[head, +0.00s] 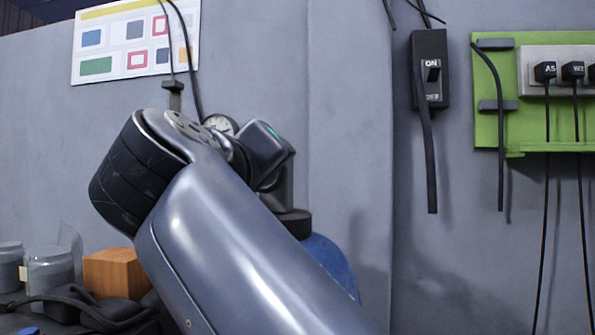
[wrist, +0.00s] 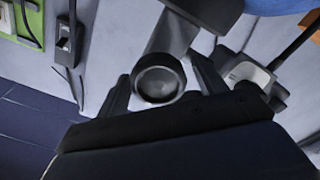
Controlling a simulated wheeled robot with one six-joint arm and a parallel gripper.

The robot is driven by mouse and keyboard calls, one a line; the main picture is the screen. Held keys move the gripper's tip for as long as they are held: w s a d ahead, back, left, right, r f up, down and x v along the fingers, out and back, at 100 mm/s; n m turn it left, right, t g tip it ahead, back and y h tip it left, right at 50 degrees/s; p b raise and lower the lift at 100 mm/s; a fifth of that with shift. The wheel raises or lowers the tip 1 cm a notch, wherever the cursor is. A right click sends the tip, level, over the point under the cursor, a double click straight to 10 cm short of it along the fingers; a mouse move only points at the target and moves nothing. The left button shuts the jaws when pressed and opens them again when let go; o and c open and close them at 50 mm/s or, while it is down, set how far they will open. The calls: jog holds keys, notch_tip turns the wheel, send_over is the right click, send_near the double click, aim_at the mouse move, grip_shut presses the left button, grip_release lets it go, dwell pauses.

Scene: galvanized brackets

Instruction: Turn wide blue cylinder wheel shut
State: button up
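The wide blue cylinder (head: 330,262) stands against the wall in the head view, mostly hidden behind my arm. Its blue side also shows at the top edge of the wrist view (wrist: 215,12). In the wrist view a dark round wheel (wrist: 158,80) with a grey face lies between the two fingers of my gripper (wrist: 160,78). The fingers are spread, one on each side of the wheel. Firm contact is not visible. In the head view my arm hides the wheel and fingertips. The wheel's turn position cannot be read.
A black switch box (head: 430,70) and a green board (head: 490,100) with hanging cables are on the right wall. An orange block (head: 115,272) and jars (head: 48,266) stand at the lower left.

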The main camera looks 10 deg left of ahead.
jog(key=shift+o, duration=0.4)
jog(key=s+b, duration=0.1)
jog(key=s, duration=0.9)
jog(key=shift+s+a, duration=0.4)
jog(key=w, duration=0.7)
jog(key=w+d+p, duration=0.1)
jog(key=w, duration=0.2)
jog(key=shift+w+r, duration=0.1)
jog(key=shift+w, duration=0.3)
jog(key=shift+a, duration=0.1)
jog(key=shift+s, duration=0.1)
